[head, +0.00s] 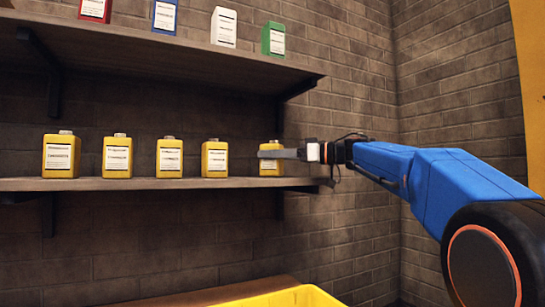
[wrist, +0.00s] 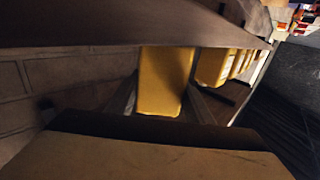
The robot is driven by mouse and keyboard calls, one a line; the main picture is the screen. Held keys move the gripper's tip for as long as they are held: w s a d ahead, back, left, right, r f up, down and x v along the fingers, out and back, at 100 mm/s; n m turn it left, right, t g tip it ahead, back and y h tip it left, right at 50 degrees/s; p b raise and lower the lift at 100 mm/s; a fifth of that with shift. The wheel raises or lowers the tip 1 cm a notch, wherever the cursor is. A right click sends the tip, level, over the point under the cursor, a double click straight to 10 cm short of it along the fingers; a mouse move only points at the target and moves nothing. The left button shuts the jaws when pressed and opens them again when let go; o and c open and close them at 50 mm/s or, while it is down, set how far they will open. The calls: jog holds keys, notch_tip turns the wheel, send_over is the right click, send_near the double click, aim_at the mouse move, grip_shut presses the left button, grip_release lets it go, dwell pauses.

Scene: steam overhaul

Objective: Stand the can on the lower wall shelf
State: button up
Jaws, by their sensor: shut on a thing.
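The can (head: 270,166) is yellow with a pale label and stands upright at the right end of the lower wall shelf (head: 110,185). Its base appears level with the board; whether its weight rests there I cannot tell. My gripper (head: 279,154) reaches in from the right and is shut on the can, with a finger across its upper front. In the wrist view the can (wrist: 165,80) sits between the two fingers. The finger on the far side is hidden in the head view.
Several similar yellow cans (head: 117,156) stand in a row to the left on the same shelf. The upper shelf (head: 150,65) overhangs them, carrying red, blue, white and green containers (head: 223,27). A bracket (head: 279,115) is just above the can. A yellow bin (head: 285,297) is below.

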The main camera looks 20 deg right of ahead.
jog(key=shift+f, duration=0.1)
jog(key=o, duration=1.4)
jog(key=shift+f, duration=0.1)
jog(key=shift+s+d, duration=0.1)
jog(key=shift+d, duration=0.05)
jog(key=v, duration=1.1)
jog(key=shift+s+d, duration=0.2)
jog(key=shift+d, duration=0.05)
jog(key=shift+s, duration=0.1)
